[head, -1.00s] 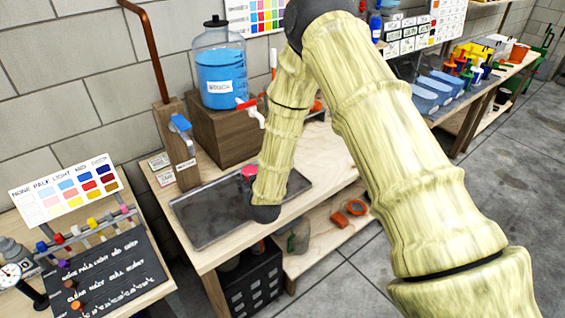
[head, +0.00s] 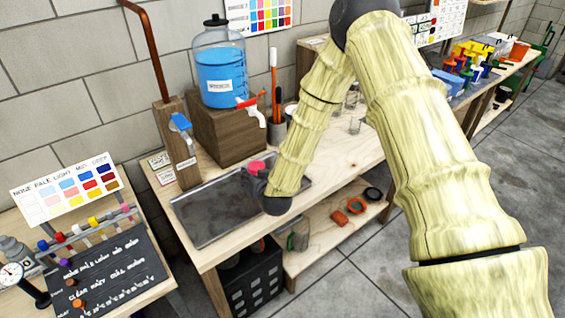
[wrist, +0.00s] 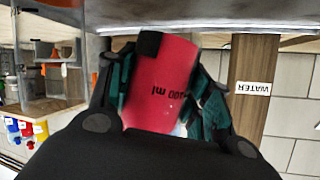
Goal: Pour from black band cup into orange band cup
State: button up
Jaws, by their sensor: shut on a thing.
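My gripper (wrist: 165,95) is shut on a red cup (wrist: 165,75) with upside-down "ml" lettering and a black patch on its side. The cup fills the middle of the wrist view between the fingers. In the head view my gripper (head: 258,178) is above the grey tray, and the red top of the held cup (head: 256,166) shows there. I cannot make out a cup with an orange band. Clear glasses (head: 355,125) stand on the bench right of my forearm, with no band I can tell. My arm hides part of the bench.
The grey tray (head: 195,222) lies below the blue-filled dispenser (head: 218,78) and its red-handled tap (head: 247,104). A wooden post labelled WATER (wrist: 255,90) stands close by. An orange ring (head: 356,205) and a black ring (head: 373,194) lie on the lower shelf.

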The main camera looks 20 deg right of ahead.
aim_at(254, 162)
jog(key=shift+d+r+m, duration=0.25)
jog(key=shift+d+m, duration=0.05)
jog(key=shift+m, duration=0.1)
dwell(0.9)
jog(key=shift+m+y, duration=0.6)
jog(key=shift+y, duration=0.1)
jog(key=shift+d+r+p, duration=0.25)
jog(key=shift+r+p, duration=0.35)
jog(key=shift+r, duration=0.45)
jog(key=shift+d+r+p, duration=0.25)
jog(key=shift+r+p, duration=0.3)
jog(key=shift+r, duration=0.45)
jog(key=shift+w+d+r+m+y+p, duration=0.1)
jog(key=shift+d+r+m+y+p, duration=0.15)
jog(key=shift+r, duration=0.3)
jog(key=shift+d+r+m+y+p, duration=0.2)
jog(key=shift+d+r+m, duration=0.15)
jog(key=shift+r, duration=0.15)
jog(key=shift+f+m+y+b, duration=0.35)
jog(key=shift+m+b, duration=0.15)
jog(key=shift+b, duration=0.05)
dwell(1.7)
jog(key=shift+r, duration=0.15)
dwell(0.5)
